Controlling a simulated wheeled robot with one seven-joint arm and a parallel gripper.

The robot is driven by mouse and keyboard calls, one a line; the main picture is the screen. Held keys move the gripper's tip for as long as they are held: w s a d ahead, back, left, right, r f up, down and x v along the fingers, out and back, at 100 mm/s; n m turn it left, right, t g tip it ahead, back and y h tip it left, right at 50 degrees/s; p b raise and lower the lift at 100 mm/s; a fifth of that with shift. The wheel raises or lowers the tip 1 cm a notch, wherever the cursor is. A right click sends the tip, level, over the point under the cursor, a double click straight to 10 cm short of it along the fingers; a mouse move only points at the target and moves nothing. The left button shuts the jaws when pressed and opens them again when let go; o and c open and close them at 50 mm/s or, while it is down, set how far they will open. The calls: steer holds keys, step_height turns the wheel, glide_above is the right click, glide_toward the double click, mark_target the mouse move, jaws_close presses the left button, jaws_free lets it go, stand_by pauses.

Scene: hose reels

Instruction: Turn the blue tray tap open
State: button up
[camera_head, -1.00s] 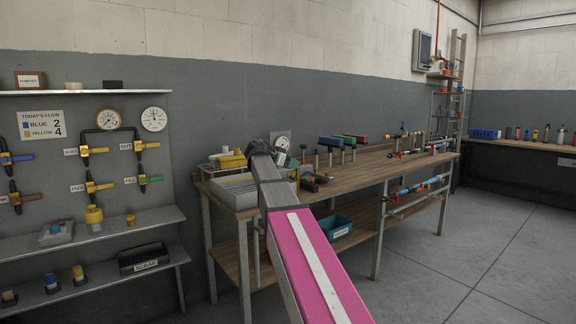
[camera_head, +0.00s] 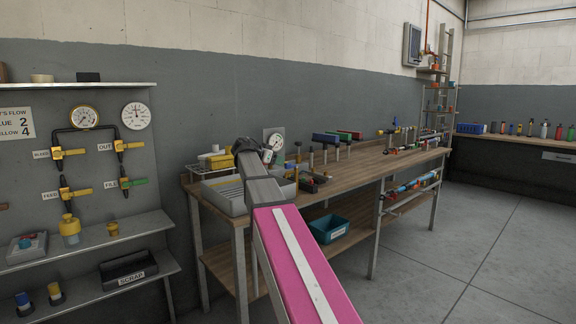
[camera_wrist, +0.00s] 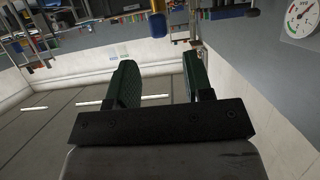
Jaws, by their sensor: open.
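I cannot pick out the blue tray tap for certain. In the head view, several taps with yellow handles, such as a tap (camera_head: 68,152), and one with a green handle (camera_head: 133,182) are on the left wall panel. A blue tray (camera_head: 328,228) sits on the bench's lower shelf. My gripper is hidden behind my arm's end in the head view, over the left end of the bench. In the wrist view my gripper (camera_wrist: 160,80) has its dark green fingers apart with nothing between them. A blue and yellow object (camera_wrist: 158,22) shows beyond them, partly cut off.
The wooden bench (camera_head: 365,172) holds several tools and a grey bin (camera_head: 224,196) at its left end. A dial gauge (camera_head: 274,138) is behind it and also shows in the wrist view (camera_wrist: 303,18). A dark scrap bin (camera_head: 128,270) is at left. The floor at right is clear.

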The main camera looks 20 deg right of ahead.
mark_target(289, 164)
steer(key=x, duration=0.8)
steer(key=shift+d, duration=0.1)
jaws_close()
